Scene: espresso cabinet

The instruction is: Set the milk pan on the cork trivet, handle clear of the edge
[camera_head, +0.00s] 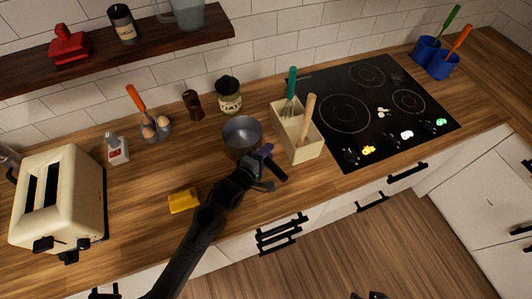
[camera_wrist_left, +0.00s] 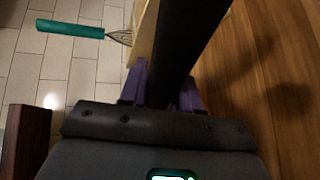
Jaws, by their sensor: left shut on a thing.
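The milk pan (camera_head: 242,134) is a small dark-grey metal pan at the middle of the counter, left of the cream utensil box. I cannot tell whether its base touches the counter. My left gripper (camera_head: 266,158) is at its near right side. In the left wrist view the purple fingers (camera_wrist_left: 160,88) are shut on a thick black bar (camera_wrist_left: 190,45), which appears to be the pan's handle. I cannot make out the cork trivet in either view. A dark tip at the bottom edge of the head view appears to be my right gripper (camera_head: 370,295), mostly cut off.
The utensil box (camera_head: 306,148), with a whisk and wooden tool, stands close right of the pan. A jar (camera_head: 229,96) and pepper mill (camera_head: 193,105) stand behind. A yellow sponge (camera_head: 183,201) and toaster (camera_head: 60,197) are left; the black cooktop (camera_head: 375,110) is right.

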